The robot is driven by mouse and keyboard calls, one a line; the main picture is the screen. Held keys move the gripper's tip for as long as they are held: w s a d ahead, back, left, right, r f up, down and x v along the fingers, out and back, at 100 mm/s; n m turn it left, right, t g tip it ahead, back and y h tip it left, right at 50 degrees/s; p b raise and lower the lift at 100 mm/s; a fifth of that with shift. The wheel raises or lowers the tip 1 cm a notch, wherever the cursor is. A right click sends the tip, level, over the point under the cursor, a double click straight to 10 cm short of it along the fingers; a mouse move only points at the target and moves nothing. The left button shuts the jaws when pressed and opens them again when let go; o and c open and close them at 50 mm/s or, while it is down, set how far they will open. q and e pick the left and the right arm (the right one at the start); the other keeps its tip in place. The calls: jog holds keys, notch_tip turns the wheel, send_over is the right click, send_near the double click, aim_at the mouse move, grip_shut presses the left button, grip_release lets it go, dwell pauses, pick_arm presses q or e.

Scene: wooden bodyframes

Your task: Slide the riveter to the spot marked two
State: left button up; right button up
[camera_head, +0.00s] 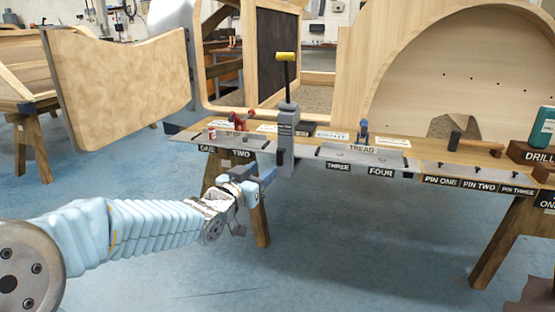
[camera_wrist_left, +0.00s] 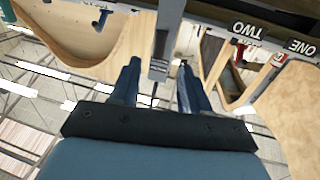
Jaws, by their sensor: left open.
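The riveter appears to be the grey upright press (camera_head: 286,140) with a yellow-tipped lever. It stands at the bench's front edge between the labels TWO (camera_head: 241,155) and THREE (camera_head: 338,166). My left gripper (camera_head: 262,180) is open and empty, just below and in front of the press's lower part. In the left wrist view, which is turned over, the grey press (camera_wrist_left: 166,35) shows beyond and between my open fingers (camera_wrist_left: 158,88). Whether they touch it I cannot tell. The label TWO also shows there (camera_wrist_left: 247,30). My right gripper is not in view.
A red tool (camera_head: 238,121) stands on the plate behind ONE and TWO. A small blue tool (camera_head: 363,130) stands behind THREE and FOUR. The floor before the bench is clear.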

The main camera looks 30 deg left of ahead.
aim_at(278, 159)
pick_arm(q)
jog(key=w, duration=0.8)
jog(key=shift+w+a+p, duration=0.15)
jog(key=shift+w+p, duration=0.05)
jog(key=shift+p, duration=0.15)
grip_shut()
